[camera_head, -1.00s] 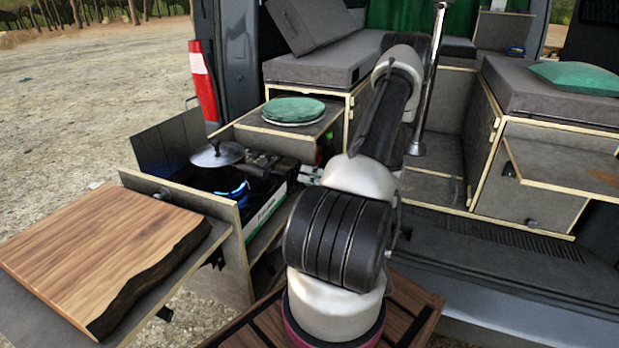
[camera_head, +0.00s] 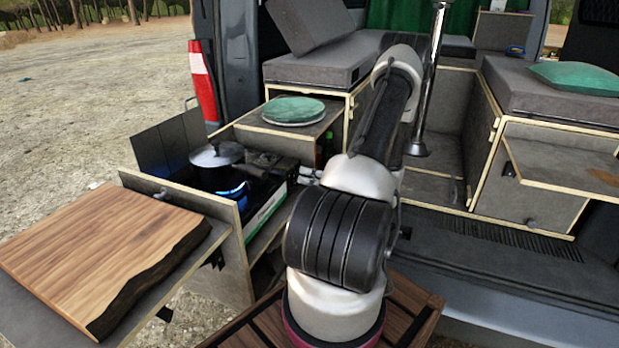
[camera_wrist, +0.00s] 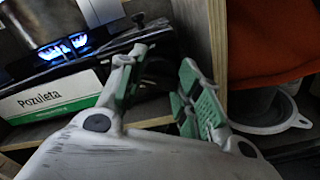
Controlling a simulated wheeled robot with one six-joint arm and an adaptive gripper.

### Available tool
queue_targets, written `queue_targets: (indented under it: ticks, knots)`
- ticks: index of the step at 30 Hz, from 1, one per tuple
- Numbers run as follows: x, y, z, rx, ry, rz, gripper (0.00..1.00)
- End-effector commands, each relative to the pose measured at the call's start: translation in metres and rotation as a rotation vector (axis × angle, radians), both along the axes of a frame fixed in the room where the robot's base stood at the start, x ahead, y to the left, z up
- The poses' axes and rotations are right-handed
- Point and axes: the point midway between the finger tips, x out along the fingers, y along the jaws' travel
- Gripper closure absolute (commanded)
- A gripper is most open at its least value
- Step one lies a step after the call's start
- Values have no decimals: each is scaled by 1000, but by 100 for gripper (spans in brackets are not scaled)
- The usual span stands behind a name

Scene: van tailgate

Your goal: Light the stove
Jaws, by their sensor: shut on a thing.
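The stove (camera_head: 268,208) is a dark camping burner with a white and green side, in the pull-out kitchen box. Its side also shows in the wrist view (camera_wrist: 55,97), reading "Pozuleta". Blue flames (camera_wrist: 62,49) burn under a dark pot (camera_head: 217,171) with a lid; their blue glow also shows in the head view. My gripper (camera_wrist: 158,74), with green-padded fingers, is at the stove's right end. It is shut on a dark part there that looks like the stove knob (camera_wrist: 154,68), partly hidden by the fingers. My arm covers part of this area in the head view.
A wooden panel (camera_wrist: 210,35) stands close right of my gripper, with orange cloth (camera_wrist: 270,40) and a grey funnel-like thing (camera_wrist: 272,118) beyond. A wooden board (camera_head: 100,250) lies front left.

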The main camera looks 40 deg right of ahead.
Motion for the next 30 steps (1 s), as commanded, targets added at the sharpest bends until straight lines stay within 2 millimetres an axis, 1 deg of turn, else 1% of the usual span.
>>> queue_targets:
  ticks: [21, 30]
  knots:
    - [-1, 2, 0, -615, -253, 0, 89]
    - [-2, 3, 0, -848, -350, 0, 89]
